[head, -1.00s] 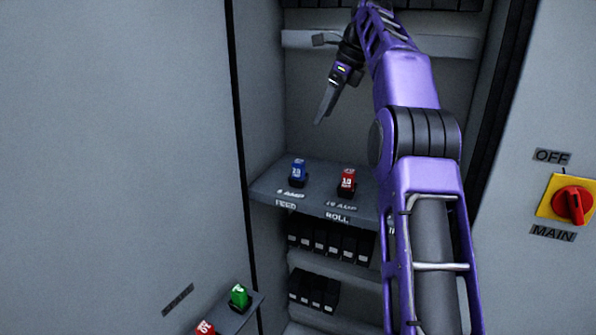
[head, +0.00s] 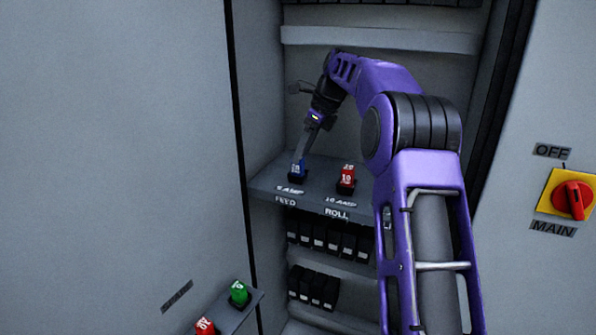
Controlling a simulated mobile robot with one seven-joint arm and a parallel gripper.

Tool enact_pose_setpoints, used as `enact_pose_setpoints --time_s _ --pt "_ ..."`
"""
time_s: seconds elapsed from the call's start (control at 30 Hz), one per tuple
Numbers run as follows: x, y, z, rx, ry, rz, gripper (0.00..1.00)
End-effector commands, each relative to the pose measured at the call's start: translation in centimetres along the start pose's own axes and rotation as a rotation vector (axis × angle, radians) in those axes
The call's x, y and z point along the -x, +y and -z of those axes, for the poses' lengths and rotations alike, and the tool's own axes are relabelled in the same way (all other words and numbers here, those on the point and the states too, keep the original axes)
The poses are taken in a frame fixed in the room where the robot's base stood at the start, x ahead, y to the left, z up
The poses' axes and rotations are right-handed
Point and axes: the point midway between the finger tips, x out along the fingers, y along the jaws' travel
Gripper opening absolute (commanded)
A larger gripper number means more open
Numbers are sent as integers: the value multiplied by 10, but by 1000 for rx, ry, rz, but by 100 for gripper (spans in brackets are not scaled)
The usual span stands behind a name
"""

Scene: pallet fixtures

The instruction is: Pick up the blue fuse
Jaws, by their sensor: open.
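The blue fuse (head: 297,168) stands upright in a dark holder on the grey shelf, above the FEED label. My gripper (head: 301,157) points down at it from above, with its fingertips at the top of the fuse. The fingers partly cover the fuse. The gripper is open; whether the fingers touch the fuse or sit on both sides of it is too small to tell.
A red fuse (head: 347,177) stands close to the right, above the ROLL label. Black modules (head: 328,241) line the lower shelves. A green fuse (head: 239,292) and another red fuse (head: 205,327) sit on a ledge at lower left. The red MAIN switch (head: 573,200) is at right.

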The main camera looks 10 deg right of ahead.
Motion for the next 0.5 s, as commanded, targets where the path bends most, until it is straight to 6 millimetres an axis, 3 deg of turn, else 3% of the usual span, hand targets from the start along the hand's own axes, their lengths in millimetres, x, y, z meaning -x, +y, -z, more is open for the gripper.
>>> enact_pose_setpoints --time_s 0.2,0.43,0.5 --pt "-34 3 -1 0 2 -3 72" --pt "-36 3 -2 0 1 -1 72" --pt "-36 3 -2 0 1 -1 64"
